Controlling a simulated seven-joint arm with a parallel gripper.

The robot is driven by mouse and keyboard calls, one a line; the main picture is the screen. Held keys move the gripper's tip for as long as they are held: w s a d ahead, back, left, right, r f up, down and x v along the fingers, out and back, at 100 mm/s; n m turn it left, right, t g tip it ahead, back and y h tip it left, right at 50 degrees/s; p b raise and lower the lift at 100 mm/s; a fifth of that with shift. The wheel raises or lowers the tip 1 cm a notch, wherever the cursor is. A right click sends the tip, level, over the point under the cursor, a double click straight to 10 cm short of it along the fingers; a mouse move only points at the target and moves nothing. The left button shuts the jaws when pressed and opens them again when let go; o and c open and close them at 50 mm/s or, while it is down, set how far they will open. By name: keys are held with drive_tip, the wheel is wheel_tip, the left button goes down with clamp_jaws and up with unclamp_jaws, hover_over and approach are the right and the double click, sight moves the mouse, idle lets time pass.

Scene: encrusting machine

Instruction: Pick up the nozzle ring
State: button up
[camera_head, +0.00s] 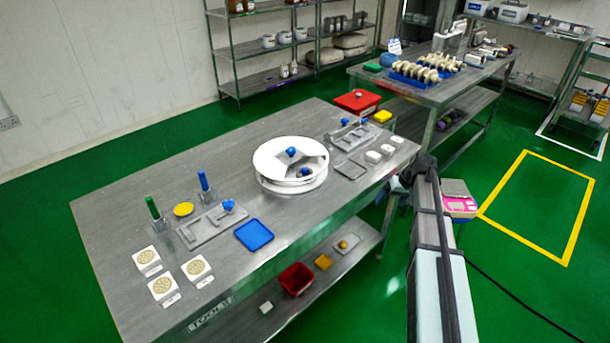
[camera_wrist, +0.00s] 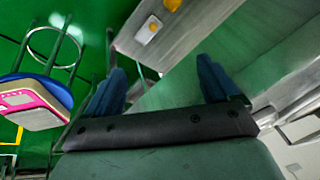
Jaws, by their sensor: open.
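I cannot tell for sure which thing is the nozzle ring. A large white round unit (camera_head: 263,165) with a raised rim and blue knobs stands mid-table. Several white blocks with round tan patterned faces (camera_head: 197,267) stand at the table's near left corner. My gripper (camera_head: 399,184) is off the table's right edge, apart from all of these, and partly hidden by my arm. In the wrist view my gripper (camera_wrist: 160,85) shows two blue fingers spread wide with nothing between them. No ring-shaped part on the table shows in the wrist view.
A stool with a pink-edged item (camera_head: 459,204) stands beside my arm.

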drive_tip(key=w+d+r+t, duration=0.1)
drive_tip(key=w+d+r, duration=0.1)
drive_tip(key=w+r, duration=0.5)
wheel_tip(320, 180, up, 16)
drive_tip(key=n+g+h, duration=0.3)
drive_tip(key=g, duration=0.1)
hover_over(305, 170)
wheel_tip(305, 170, down, 14)
drive_tip(key=shift+s+r, duration=0.1)
drive_tip(key=shift+c, duration=0.4)
drive_tip(key=c, duration=1.1)
drive_tip(key=shift+r, duration=0.1)
